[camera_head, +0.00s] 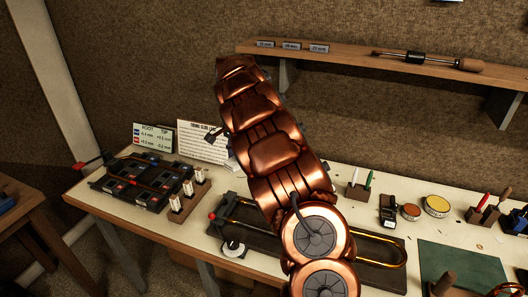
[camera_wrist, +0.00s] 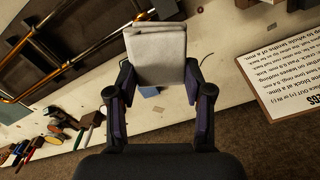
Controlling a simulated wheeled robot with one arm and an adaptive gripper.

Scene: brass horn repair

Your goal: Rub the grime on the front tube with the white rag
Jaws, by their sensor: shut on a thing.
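The white rag (camera_wrist: 158,52) is a folded pale pad between the two dark fingers of my gripper (camera_wrist: 159,80) in the wrist view. My gripper is shut on it. In the wrist view, brass tubes (camera_wrist: 88,48) run diagonally at the upper left over a dark fixture, and the rag is beside their right end. I cannot tell whether it touches them. In the head view, the brass U-shaped tube (camera_head: 385,238) lies on its dark fixture (camera_head: 370,277). I cannot make out the grime.
A dark tray of parts (camera_head: 140,182) and a block with white-labelled items (camera_head: 190,192) are on the left of the bench. Tins (camera_head: 437,206), pen holders and a green mat (camera_head: 460,270) are on the right.

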